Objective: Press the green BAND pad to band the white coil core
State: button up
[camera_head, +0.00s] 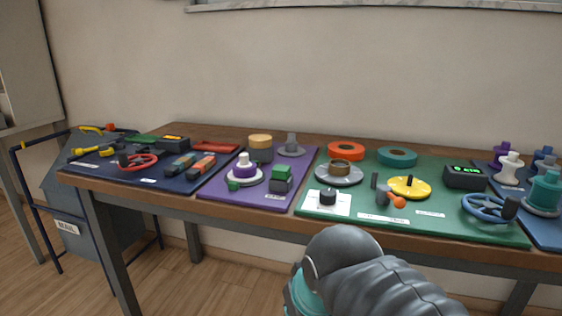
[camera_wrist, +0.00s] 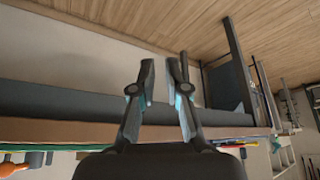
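A white and purple spool, which looks like the white coil core (camera_head: 244,168), stands upright on a grey round base on the purple mat (camera_head: 265,199) in the head view. A green-topped dark block (camera_head: 282,178) stands just right of it, and a small green piece (camera_head: 234,186) sits at its front left. I cannot read a BAND label on either. My gripper (camera_wrist: 163,76) shows in the wrist view with its two fingers apart and nothing between them. It is by the table's front edge, apart from the mats' objects. The head view shows only my arm, in front of the table.
A tan-topped cylinder (camera_head: 260,148) and a grey spindle (camera_head: 291,146) stand behind the core. A navy mat (camera_head: 147,181) with tools lies left. A green mat (camera_head: 450,226) with a yellow disc (camera_head: 409,187) and blue handwheel (camera_head: 489,208) lies right. Floor before the table is clear.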

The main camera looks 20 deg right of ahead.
jog(key=w+r+m, duration=0.1)
jog(key=w+r, duration=0.3)
jog(key=r, duration=0.2)
jog(key=w+d+r, duration=0.1)
jog(key=w+r, duration=0.3)
jog(key=r, duration=0.2)
jog(key=w+d+r+m+g+h, duration=0.1)
jog(key=w+r, duration=0.4)
jog(key=shift+r+m, duration=0.3)
jog(key=shift+r, duration=0.1)
grip_shut()
notch_tip(320, 180, up, 11)
jog(key=m+g+h, duration=0.1)
jog(key=m+g, duration=0.1)
jog(key=m, duration=0.2)
send_over(282, 167)
jog(key=s+a, duration=0.2)
jog(key=s, duration=0.1)
jog(key=shift+a+r, duration=0.15)
jog(key=b+x, duration=0.1)
jog(key=x, duration=0.3)
jog(key=b+x, duration=0.2)
jog(key=x, duration=0.2)
jog(key=b+x, duration=0.1)
jog(key=x, duration=0.3)
jog(key=shift+s+a+f+b, duration=0.2)
jog(key=shift+f+b, duration=0.15)
jog(key=shift+f, duration=0.7)
